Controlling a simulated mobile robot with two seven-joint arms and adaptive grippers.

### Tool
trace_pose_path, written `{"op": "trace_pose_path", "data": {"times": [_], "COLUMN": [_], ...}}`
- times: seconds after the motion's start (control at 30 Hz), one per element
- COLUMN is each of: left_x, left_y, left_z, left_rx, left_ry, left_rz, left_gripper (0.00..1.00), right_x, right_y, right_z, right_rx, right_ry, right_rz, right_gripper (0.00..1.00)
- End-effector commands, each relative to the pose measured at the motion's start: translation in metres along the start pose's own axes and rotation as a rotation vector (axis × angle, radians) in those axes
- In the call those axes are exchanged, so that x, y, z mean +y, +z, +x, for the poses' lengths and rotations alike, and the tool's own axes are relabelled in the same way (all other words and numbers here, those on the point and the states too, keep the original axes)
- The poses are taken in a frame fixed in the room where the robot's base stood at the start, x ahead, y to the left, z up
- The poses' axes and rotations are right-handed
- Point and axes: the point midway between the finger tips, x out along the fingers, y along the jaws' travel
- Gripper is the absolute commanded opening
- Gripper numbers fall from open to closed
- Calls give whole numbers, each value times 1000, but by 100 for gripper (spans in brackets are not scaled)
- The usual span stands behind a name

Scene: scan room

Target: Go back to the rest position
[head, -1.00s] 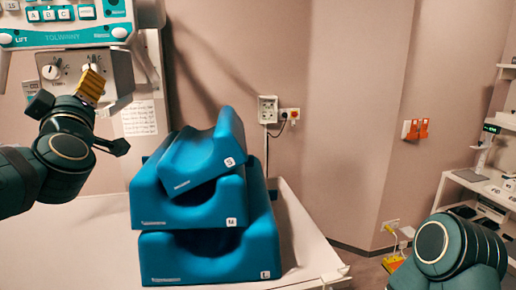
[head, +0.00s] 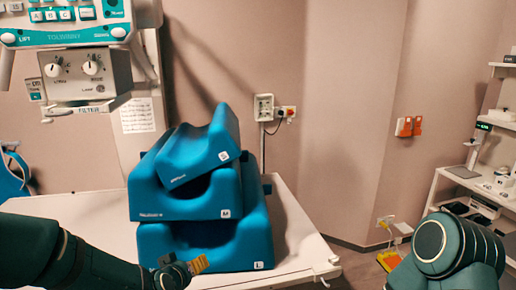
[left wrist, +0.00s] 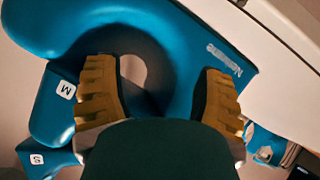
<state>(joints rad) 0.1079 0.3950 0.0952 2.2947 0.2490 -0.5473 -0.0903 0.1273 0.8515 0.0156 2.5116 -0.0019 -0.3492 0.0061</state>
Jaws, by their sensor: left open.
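The stack stands on a white table (head: 297,235). A control panel with knobs (head: 82,72) overhangs the left. A wall socket (head: 264,107) is behind the stack. White shelves (head: 475,185) stand at the right.

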Motion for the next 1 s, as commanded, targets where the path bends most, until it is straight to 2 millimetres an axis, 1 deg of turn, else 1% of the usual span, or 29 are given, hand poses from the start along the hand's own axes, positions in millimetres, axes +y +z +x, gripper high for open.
{"op": "trace_pose_path", "data": {"times": [0.03, 0.07, 0.1, 0.17, 0.2, 0.27, 0.3, 0.4, 0.43, 0.5, 0.6, 0.63, 0.73, 1.0], "left_x": [-6, -10, -15, -22, -26, -34, -38, -47, -50, -54, -58, -58, -59, -59], "left_y": [39, 60, 86, 128, 155, 194, 218, 268, 280, 302, 320, 324, 328, 327], "left_z": [7, 9, 11, 10, 8, 1, -5, -23, -29, -40, -51, -53, -56, -55], "left_rx": [-91, -142, -207, -310, -378, -478, -542, -681, -717, -782, -841, -851, -865, -862], "left_ry": [-4, -5, -7, -8, -9, -9, -10, -10, -10, -9, -9, -9, -9, -9], "left_rz": [12, 20, 30, 42, 50, 62, 68, 81, 83, 89, 93, 94, 95, 95], "left_gripper": [69, 69, 69, 69, 69, 69, 69, 69, 69, 69, 69, 69, 69, 69], "right_x": [0, 0, 0, 0, 0, 0, 0, 0, 0, 0, 0, 0, 0, 0], "right_y": [0, 0, 0, 0, 0, 0, 0, 0, 0, 0, 0, 0, 0, 0], "right_z": [0, 0, 0, 0, 0, 0, 0, 0, 0, 0, 0, 0, 0, 0], "right_rx": [0, 0, 0, 0, 0, 0, 0, 0, 0, 0, 0, 0, 0, 0], "right_ry": [0, 0, 0, 0, 0, 0, 0, 0, 0, 0, 0, 0, 0, 0], "right_rz": [0, 0, 0, 0, 0, 0, 0, 0, 0, 0, 0, 0, 0, 0], "right_gripper": [47, 47, 47, 47, 47, 47, 47, 47, 47, 47, 47, 47, 47, 47]}}
